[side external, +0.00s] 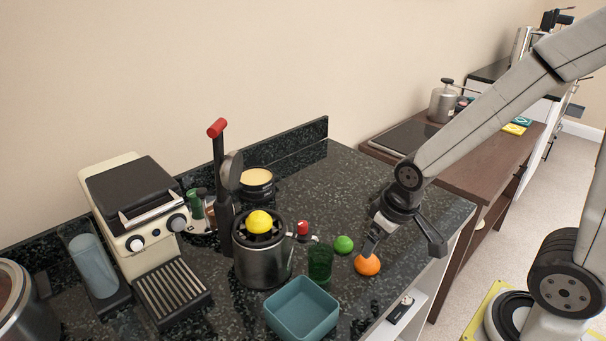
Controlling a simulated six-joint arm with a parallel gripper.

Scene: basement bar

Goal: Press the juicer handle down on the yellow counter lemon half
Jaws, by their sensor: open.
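The juicer (263,268) is a steel pot with a black top on the dark speckled counter. The yellow lemon half (259,221) sits on its top. The juicer handle (217,129), a black lever with a red grip, stands raised above and to the left of the lemon. A grey round press part (231,170) hangs by the lever, clear of the lemon. My gripper (405,250) is open, to the right of the juicer, low over the counter. One finger is just above or beside an orange fruit (368,265); I cannot tell whether they touch.
A green glass (320,264) and a teal square bowl (302,309) stand close to the juicer. A green lime (344,244) lies near the orange fruit. A cream coffee machine (128,207) is at the left. The counter (345,190) is clear toward the back right.

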